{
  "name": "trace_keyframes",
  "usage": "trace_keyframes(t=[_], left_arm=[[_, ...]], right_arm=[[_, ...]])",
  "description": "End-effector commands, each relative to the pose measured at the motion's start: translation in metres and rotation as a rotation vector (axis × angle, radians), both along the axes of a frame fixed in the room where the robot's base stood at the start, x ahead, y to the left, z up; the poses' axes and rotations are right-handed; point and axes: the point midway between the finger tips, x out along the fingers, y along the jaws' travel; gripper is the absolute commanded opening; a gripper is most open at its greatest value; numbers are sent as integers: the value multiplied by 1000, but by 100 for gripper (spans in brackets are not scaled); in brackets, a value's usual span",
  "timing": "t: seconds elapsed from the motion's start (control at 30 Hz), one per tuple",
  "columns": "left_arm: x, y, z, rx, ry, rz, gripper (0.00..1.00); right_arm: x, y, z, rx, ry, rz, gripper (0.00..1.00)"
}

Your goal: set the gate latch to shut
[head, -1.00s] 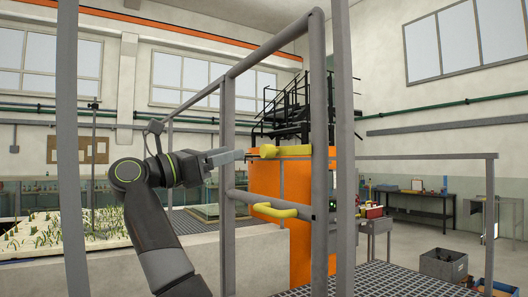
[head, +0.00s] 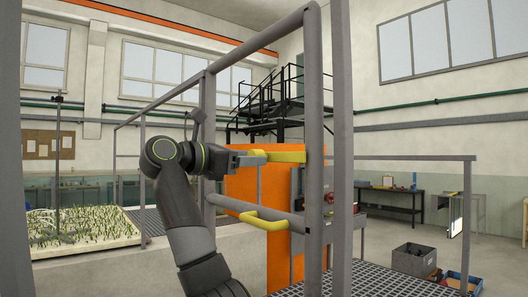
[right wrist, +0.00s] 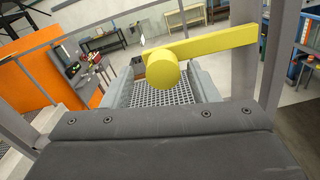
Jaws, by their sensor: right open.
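The gate latch (head: 288,157) is a yellow bar, about level, at the grey gate post. Its round knob is at the bar's left end. In the right wrist view the latch bar (right wrist: 215,43) runs to the right from the knob (right wrist: 163,71). My right gripper (head: 248,160) is at the knob with its jaws open. In the wrist view its fingers lie on either side of the knob; I cannot tell whether they touch it. My left gripper is not in view.
A yellow handle (head: 263,219) sits on the lower gate rail. Grey posts (head: 314,150) and rails stand close to my right arm. An orange panel (head: 275,190) is behind the latch. A grated walkway (head: 370,281) lies below; crates stand on the floor at right.

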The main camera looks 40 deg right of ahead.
Motion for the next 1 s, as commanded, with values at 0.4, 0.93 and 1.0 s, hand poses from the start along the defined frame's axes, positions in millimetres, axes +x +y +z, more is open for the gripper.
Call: trace_keyframes(t=[0.4, 0.93, 1.0], left_arm=[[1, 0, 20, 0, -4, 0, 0], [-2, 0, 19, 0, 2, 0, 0], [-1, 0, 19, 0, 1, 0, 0]], right_arm=[[-7, -49, 1, -1, -1, 0, 54], [-7, -50, 0, 0, -1, 0, 21], [-7, -50, 0, 0, -1, 0, 12]])
